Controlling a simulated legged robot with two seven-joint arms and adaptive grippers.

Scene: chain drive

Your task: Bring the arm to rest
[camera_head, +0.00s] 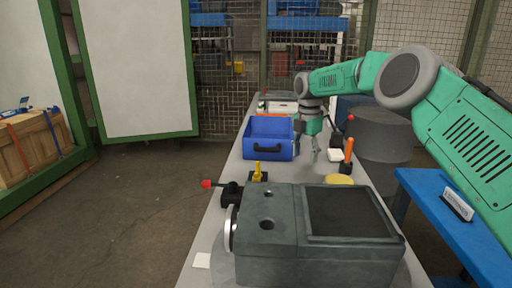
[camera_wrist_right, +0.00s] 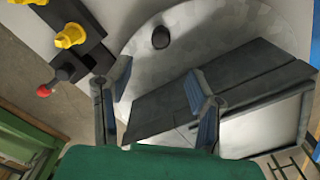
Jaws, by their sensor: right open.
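My right arm (camera_head: 465,135), green with grey joints, reaches in from the right. Its gripper (camera_head: 323,153) hangs over the bench beside the blue bin, fingers pointing down. In the right wrist view, the fingers of the gripper (camera_wrist_right: 158,80) are spread, with nothing between them. A pale rounded surface with a dark round spot (camera_wrist_right: 160,37) and a dark panel (camera_wrist_right: 200,95) lie beyond the fingers. Whether the fingertips touch anything cannot be told. My left gripper is not in view.
A grey machine housing (camera_head: 270,245) fills the bench front. A blue bin (camera_head: 268,138), an orange-handled tool (camera_head: 348,150), a white block (camera_head: 335,155), a yellow piece (camera_head: 339,179) and a red-knobbed lever (camera_head: 207,184) are nearby. A blue table (camera_head: 440,205) stands right.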

